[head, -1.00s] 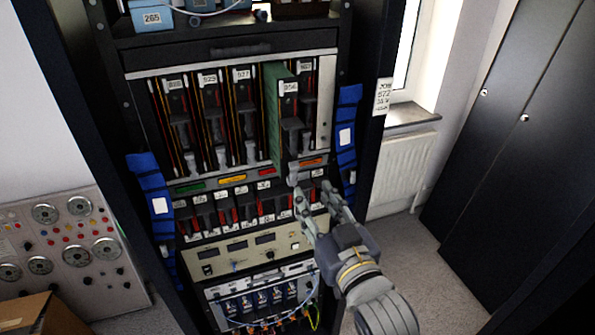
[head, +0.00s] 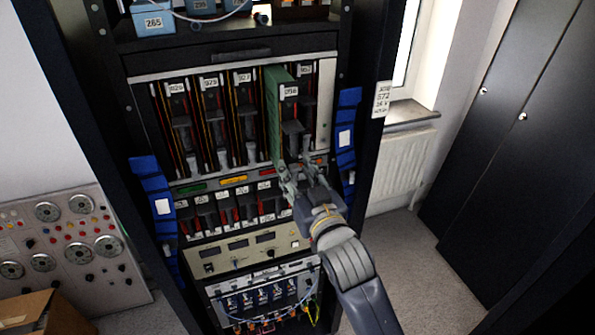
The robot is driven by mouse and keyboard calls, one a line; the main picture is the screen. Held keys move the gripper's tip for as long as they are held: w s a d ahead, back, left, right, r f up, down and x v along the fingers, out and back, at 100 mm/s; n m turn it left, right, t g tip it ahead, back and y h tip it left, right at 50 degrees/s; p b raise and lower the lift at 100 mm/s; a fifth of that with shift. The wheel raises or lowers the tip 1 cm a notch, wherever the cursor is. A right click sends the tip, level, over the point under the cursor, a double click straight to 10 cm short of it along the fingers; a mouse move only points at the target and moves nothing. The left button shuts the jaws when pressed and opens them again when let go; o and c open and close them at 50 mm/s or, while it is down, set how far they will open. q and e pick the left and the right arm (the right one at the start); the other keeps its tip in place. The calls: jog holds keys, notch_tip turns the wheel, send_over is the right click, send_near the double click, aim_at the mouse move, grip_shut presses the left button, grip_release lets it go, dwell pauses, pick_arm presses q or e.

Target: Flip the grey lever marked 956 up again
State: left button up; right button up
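The module labelled 956 (head: 289,91) sticks out of the upper card row of the rack, with a green board along its left side. Its grey lever (head: 292,127) shows on the front below the label. The lower end of the module is hidden by my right gripper (head: 294,170). The gripper's fingers are apart, at the module's lower front. I cannot tell whether they touch the lever. My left gripper is out of view.
Neighbouring modules (head: 243,110) with similar grey levers stand close on the left, and another stands on the right. Blue padded strips (head: 346,125) hang on both rack sides. A lower row of small modules (head: 225,212) lies beneath. Free floor (head: 425,270) is at right.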

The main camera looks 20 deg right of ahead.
jog(key=shift+c, duration=0.6)
grip_shut()
jog(key=shift+w+r+g, duration=0.15)
jog(key=shift+r+g, duration=0.15)
jog(key=shift+g, duration=0.1)
jog(key=shift+w+g, duration=0.35)
jog(key=shift+g, duration=0.35)
jog(key=shift+o, duration=0.6)
grip_release()
